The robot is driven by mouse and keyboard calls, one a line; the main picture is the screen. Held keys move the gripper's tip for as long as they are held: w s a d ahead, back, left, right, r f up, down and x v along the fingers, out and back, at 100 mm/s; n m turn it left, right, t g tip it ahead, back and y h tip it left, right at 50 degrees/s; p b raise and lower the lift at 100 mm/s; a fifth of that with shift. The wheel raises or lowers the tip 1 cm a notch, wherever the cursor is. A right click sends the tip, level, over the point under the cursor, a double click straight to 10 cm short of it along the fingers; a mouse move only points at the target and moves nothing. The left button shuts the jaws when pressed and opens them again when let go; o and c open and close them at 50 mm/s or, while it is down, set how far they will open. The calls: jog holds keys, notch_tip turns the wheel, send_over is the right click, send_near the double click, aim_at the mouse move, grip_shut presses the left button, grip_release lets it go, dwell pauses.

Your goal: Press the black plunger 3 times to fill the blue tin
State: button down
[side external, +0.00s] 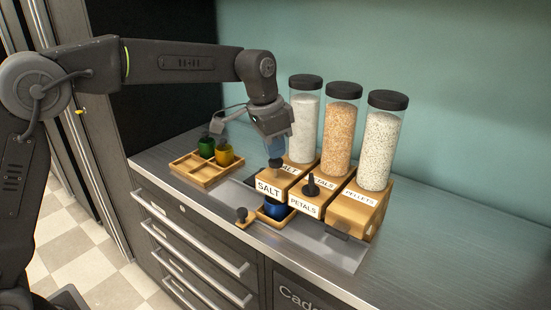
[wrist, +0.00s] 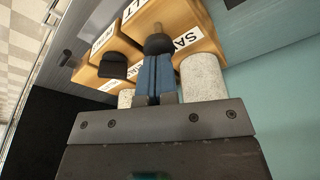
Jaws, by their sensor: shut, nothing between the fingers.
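My gripper (side external: 274,157) is shut and empty, pointing down over the front of the SALT dispenser (side external: 268,187). Its blue fingers (wrist: 156,76) are together right at a dark, round-topped plunger (wrist: 158,44) on that dispenser; the plunger also shows in the side view (side external: 275,168). Fingertips and knob seem to meet, but I cannot tell if they touch. A black plunger (side external: 311,186) stands raised on the PETALS dispenser (side external: 303,204). The blue tin (side external: 277,208) sits low in a small wooden holder in front of the dispensers, partly hidden; its contents cannot be seen.
The PELLETS dispenser (side external: 355,208) stands at the right. Clear jars with black lids rise behind the dispensers. A wooden tray (side external: 194,175) at the left holds a green tin (side external: 206,147) and a yellow tin (side external: 225,155). A black knob (side external: 241,214) stands near the counter's front edge.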

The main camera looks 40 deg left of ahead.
jog(key=shift+f, duration=1.05)
jog(key=shift+r, duration=1.75)
jog(key=shift+f, duration=0.2)
jog(key=shift+f, duration=1.6)
